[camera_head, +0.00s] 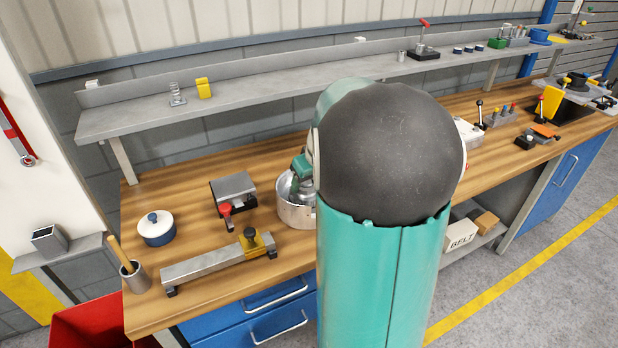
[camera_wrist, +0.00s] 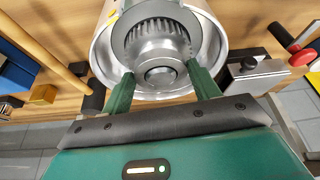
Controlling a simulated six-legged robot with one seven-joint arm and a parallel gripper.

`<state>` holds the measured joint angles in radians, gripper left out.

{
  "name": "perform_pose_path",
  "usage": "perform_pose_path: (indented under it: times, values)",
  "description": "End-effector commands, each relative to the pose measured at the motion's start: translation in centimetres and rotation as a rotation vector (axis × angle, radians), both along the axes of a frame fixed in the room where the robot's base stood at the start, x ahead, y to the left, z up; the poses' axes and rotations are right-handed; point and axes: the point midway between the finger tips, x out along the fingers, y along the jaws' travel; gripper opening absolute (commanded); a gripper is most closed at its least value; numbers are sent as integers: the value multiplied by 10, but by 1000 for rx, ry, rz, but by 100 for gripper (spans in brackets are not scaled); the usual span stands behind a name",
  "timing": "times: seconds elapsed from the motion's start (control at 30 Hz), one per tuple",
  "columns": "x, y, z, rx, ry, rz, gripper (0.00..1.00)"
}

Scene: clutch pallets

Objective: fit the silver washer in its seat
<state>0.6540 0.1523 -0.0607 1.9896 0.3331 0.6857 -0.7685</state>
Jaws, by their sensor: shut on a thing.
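A silver round housing (camera_head: 296,216) stands on the wooden bench, partly hidden by my arm; its inside shows in the wrist view (camera_wrist: 103,62). My gripper (camera_wrist: 161,72) reaches into it, with one green finger on each side. The fingers are shut on a flat grey ring, apparently the silver washer (camera_wrist: 119,46). A toothed silver hub (camera_wrist: 160,50) with a round end shows through the ring's opening. I cannot tell whether the washer rests on its seat or is held above it. In the head view my gripper (camera_head: 301,178) is mostly hidden behind my arm.
A grey block with a red-knobbed lever (camera_head: 233,190) and a long grey rail fixture (camera_head: 215,266) stand close left of the housing. A blue-and-white lidded pot (camera_head: 157,229) and a grey cup (camera_head: 136,278) are farther left. A shelf (camera_head: 270,85) runs above the bench.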

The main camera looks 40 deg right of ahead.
Motion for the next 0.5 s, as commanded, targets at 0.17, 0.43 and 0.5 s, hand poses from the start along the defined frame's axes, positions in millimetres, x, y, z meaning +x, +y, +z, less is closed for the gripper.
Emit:
perform_pose_path:
  times: [0.17, 0.43, 0.5]
  values:
    - [0, 0, 0, 0, -1, 0, 31]
    - [0, 0, 0, -1, -1, 0, 65]
    - [0, 0, 0, -1, -1, 0, 79]
